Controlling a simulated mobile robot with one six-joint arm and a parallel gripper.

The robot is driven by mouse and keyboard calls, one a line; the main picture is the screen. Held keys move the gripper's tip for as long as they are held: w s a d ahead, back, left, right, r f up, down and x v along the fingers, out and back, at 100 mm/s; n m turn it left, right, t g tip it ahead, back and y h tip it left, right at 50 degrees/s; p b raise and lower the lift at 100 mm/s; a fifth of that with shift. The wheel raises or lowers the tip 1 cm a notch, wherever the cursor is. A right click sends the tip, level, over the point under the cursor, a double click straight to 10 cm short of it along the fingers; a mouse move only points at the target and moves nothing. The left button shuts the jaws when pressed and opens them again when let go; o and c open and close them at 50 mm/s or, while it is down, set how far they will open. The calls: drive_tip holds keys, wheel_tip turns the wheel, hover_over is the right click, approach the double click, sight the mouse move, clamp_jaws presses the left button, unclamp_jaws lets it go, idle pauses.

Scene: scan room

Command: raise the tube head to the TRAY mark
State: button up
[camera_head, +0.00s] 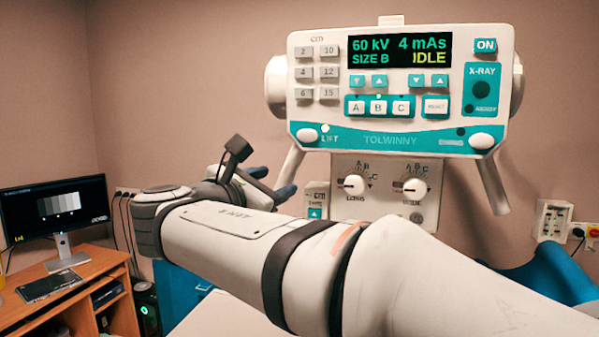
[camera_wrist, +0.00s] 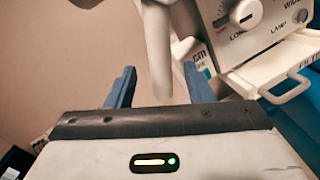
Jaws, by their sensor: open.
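The tube head (camera_head: 400,95) is the white and teal unit at upper right, with a display reading 60 kV, 4 mAs, SIZE B, IDLE. Two pale handles slope down from it, the left one (camera_head: 290,168) near my gripper (camera_head: 272,183) and the right one (camera_head: 491,182). In the wrist view the left handle (camera_wrist: 158,50) hangs down between the blue fingers of my open gripper (camera_wrist: 160,88), with gaps at both sides. A small cm label (camera_head: 316,200) with a teal arrow sits below the head; its small word is not clearly legible. It also shows in the wrist view (camera_wrist: 203,62).
A knob panel (camera_head: 385,190) hangs under the head, and a white pull handle (camera_wrist: 288,88) juts out near it in the wrist view. A desk with a monitor (camera_head: 55,212) stands at left. A wall socket box (camera_head: 553,220) is at right.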

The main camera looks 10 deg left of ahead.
sight(292, 175)
drive_tip(key=p+x, duration=0.2)
drive_tip(key=x, duration=0.5)
drive_tip(key=shift+r, duration=0.1)
clamp_jaws()
idle(0.4)
